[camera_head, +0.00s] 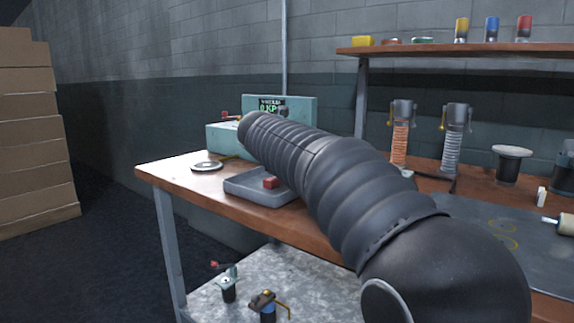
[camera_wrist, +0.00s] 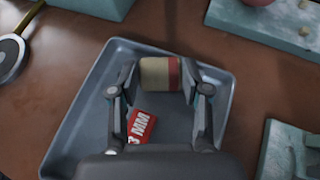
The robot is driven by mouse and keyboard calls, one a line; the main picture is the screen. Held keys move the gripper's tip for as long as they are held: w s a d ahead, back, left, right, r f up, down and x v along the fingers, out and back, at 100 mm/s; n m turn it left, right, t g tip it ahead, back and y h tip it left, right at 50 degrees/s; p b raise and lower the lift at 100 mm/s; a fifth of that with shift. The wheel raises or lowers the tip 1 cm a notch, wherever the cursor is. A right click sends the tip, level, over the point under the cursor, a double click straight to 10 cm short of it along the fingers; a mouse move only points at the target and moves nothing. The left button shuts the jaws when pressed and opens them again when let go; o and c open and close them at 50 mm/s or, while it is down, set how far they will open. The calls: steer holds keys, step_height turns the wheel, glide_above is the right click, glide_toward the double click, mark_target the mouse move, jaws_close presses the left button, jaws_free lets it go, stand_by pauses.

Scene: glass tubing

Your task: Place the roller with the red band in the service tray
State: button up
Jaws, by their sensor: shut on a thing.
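In the wrist view my gripper (camera_wrist: 160,88) is shut on a short cream roller (camera_wrist: 155,73) with a dark red band at its right end. The roller lies crosswise between the two fingers, over the far part of the grey service tray (camera_wrist: 88,105). I cannot tell how high it is above the tray floor. In the head view the tray (camera_head: 247,190) and red block (camera_head: 271,183) show beside my arm, which hides the gripper and roller.
A round metal disc (camera_head: 206,166) lies left of the tray, and a green device with a display (camera_head: 279,108) stands behind. Another pale roller (camera_head: 565,224) lies at the far right. A shelf (camera_head: 460,48) holds coloured jars.

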steer(key=shift+f, duration=0.1)
steer(key=o, duration=1.2)
steer(key=shift+c, duration=0.2)
steer(key=shift+r, duration=0.2)
steer(key=v, duration=1.2)
